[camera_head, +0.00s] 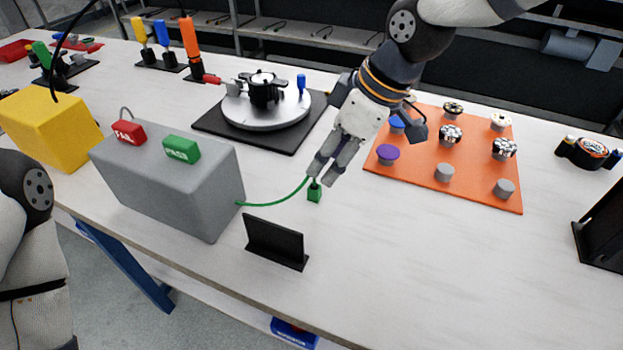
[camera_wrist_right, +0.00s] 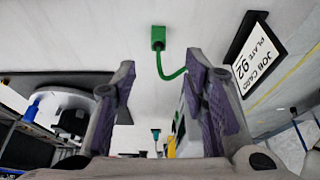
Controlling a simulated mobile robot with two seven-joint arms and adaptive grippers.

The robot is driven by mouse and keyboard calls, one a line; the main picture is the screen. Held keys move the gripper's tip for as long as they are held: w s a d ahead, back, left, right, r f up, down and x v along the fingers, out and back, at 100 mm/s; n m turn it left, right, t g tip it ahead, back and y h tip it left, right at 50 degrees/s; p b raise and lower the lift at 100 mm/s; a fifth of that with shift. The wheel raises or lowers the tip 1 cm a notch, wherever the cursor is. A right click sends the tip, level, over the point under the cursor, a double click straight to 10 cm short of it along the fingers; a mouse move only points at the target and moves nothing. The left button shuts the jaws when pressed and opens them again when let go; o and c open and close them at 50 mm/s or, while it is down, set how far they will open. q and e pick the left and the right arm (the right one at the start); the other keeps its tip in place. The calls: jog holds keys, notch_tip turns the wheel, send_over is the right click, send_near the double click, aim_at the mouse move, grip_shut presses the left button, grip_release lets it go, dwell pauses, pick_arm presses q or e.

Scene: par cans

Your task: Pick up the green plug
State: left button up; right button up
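The green plug (camera_head: 314,192) is a small green block on the white table, in front of the turntable and left of the orange mat. A green cable (camera_head: 277,202) runs from it to the grey box (camera_head: 190,195). My right gripper (camera_head: 322,177) points down just above the plug, close behind it. In the right wrist view its two fingers (camera_wrist_right: 160,75) are spread with nothing between them. The plug (camera_wrist_right: 158,38) lies just beyond the fingertips, roughly centred between them. My left gripper is out of view; only part of the left arm shows at the left edge.
A black card stand (camera_head: 276,242) stands in front of the plug near the table edge. The orange mat (camera_head: 470,190) with several round parts lies to the right, and a black turntable base (camera_head: 225,131) lies behind.

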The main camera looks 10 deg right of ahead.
aim_at(316, 187)
jog(key=x, duration=0.7)
jog(key=shift+s+d+f+b, duration=0.2)
jog(key=shift+d+f+b, duration=0.1)
jog(key=shift+f+b, duration=0.15)
jog(key=shift+w+a+f, duration=0.15)
jog(key=shift+w+f, duration=0.05)
jog(key=shift+f, duration=0.05)
jog(key=c, duration=0.9)
